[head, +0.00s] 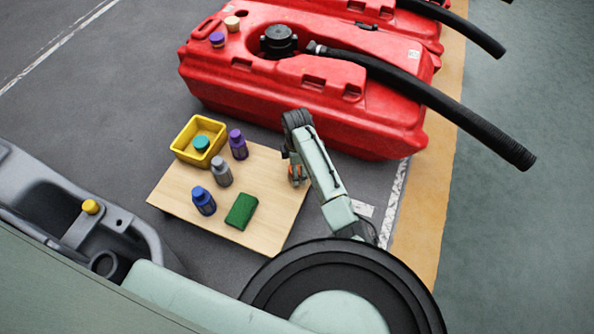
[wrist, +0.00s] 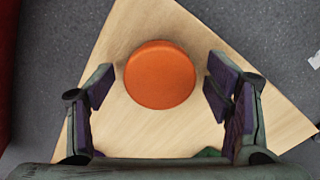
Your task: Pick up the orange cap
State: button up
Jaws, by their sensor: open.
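The orange cap (wrist: 160,76) is round and sits over the light wooden board in the wrist view, slightly beyond and between my fingertips. In the head view only a small part of the orange cap (head: 296,170) shows, mostly hidden by my gripper (head: 292,178). In the wrist view my gripper (wrist: 160,90) is open, with one finger on each side and a gap between each finger and the cap. What lies under the cap is hidden.
On the board (head: 168,194) stand a purple-capped bottle (head: 238,145), a grey bottle (head: 221,172), a blue bottle (head: 203,201), a green sponge (head: 241,211) and a yellow bin (head: 184,152) with a teal cap (head: 201,143). A red tank (head: 330,110) lies behind the board.

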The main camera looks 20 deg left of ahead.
jog(key=c, duration=1)
jog(key=shift+r, duration=0.1)
